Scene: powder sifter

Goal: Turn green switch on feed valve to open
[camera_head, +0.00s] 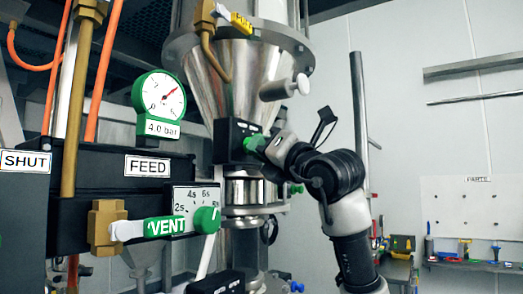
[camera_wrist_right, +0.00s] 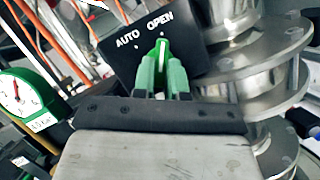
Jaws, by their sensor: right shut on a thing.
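The green switch (camera_wrist_right: 162,50) sits on a black panel (camera_wrist_right: 194,55) with white AUTO and OPEN labels. My right gripper (camera_wrist_right: 163,76) is shut on the switch, with green fingertips on both sides of it. The switch's white line points up, close to the OPEN label in this tilted view. In the head view, the black valve box (camera_head: 228,140) is in front of the steel cone, and my right gripper (camera_head: 258,144) reaches its right side from the right. The switch is mostly hidden there. My left gripper is not in view.
A steel cone (camera_head: 240,75) rises above the valve, with a flanged pipe below. A green gauge (camera_head: 160,98), a FEED label (camera_head: 147,166) and a green VENT handle (camera_head: 165,227) are at left. A tool board (camera_head: 475,215) is at far right.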

